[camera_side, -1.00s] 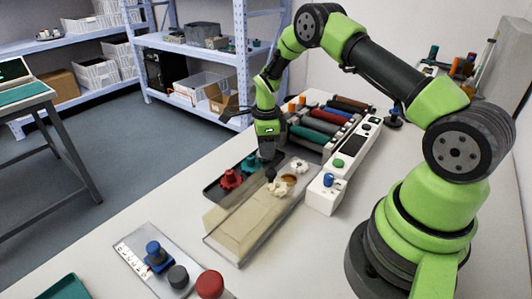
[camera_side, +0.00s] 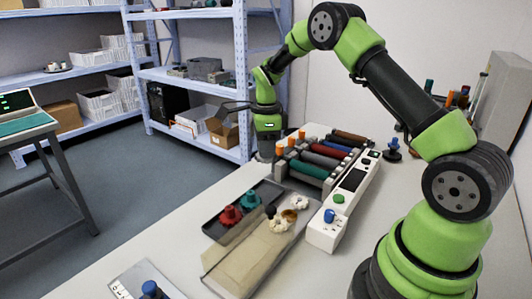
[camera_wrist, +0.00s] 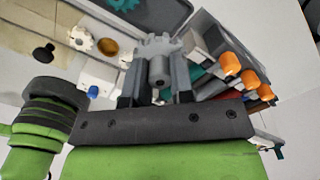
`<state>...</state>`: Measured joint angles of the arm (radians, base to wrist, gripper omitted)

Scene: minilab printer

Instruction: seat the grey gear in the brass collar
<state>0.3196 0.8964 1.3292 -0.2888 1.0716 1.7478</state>
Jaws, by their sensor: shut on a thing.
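My gripper (camera_wrist: 157,90) is shut on the grey gear (camera_wrist: 158,48), gripping its hub with the toothed disc beyond the fingertips. In the side view my gripper (camera_side: 266,150) is raised above the table near the far end of the dark tray; the gear is too small to make out there. The brass collar (camera_side: 289,215) sits on the beige printer plate between two white gears (camera_side: 300,202). In the wrist view the brass collar (camera_wrist: 107,47) lies left of the held gear, clearly apart from it, beside a white gear (camera_wrist: 82,39).
The dark tray (camera_side: 214,228) holds red and teal parts. Coloured rollers (camera_side: 318,160) with orange ends stand close right of my gripper. The white control panel (camera_side: 326,234) runs along the plate's right side. A dark post (camera_side: 270,212) rises near the collar.

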